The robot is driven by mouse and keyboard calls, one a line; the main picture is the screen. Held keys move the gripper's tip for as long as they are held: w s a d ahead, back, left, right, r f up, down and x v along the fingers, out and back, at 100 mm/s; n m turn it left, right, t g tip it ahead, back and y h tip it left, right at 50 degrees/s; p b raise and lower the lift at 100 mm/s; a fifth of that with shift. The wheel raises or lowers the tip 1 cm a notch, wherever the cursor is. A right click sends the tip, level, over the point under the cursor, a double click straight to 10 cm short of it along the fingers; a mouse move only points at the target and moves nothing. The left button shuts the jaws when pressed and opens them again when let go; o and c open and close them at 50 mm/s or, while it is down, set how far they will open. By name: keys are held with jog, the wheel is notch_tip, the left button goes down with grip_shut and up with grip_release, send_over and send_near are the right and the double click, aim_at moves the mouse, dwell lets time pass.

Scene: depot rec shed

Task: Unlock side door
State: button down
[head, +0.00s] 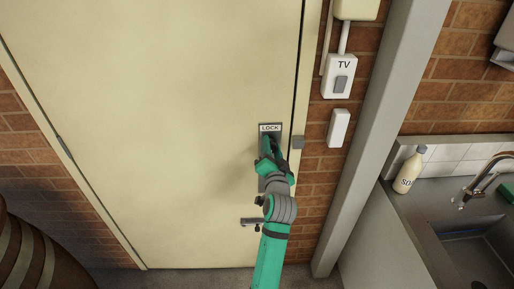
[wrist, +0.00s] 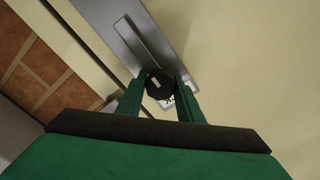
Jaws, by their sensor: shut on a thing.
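The side door (head: 170,120) is cream and stands closed in its frame. A grey lock plate (head: 262,185) is on it near the right edge, under a label reading LOCK (head: 270,128). My green gripper (head: 267,146) reaches up to the plate just below the label and hides much of it. In the wrist view my gripper (wrist: 160,85) has its two fingers shut on a dark round lock knob (wrist: 159,87) with a pale mark on its face. The grey plate (wrist: 130,35) extends behind it.
A door handle (head: 250,222) is below the lock, left of my arm. A TV switch (head: 340,77) and a blank white box (head: 338,128) are on the brick wall to the right. A grey post (head: 375,140) stands before a sink (head: 475,245) with a soap bottle (head: 409,171). A barrel (head: 30,255) is at lower left.

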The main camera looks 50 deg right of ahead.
jog(key=shift+w+a+f, duration=0.2)
jog(key=shift+w+f, duration=0.15)
jog(key=shift+f, duration=0.05)
jog(key=c, duration=1.3)
grip_release()
jog(key=shift+o, duration=0.2)
jog(key=shift+r, duration=0.15)
jog(key=shift+s, duration=0.15)
jog(key=shift+s+a, duration=0.15)
jog(key=shift+s, duration=0.05)
jog(key=v, duration=1)
jog(key=shift+w, duration=0.15)
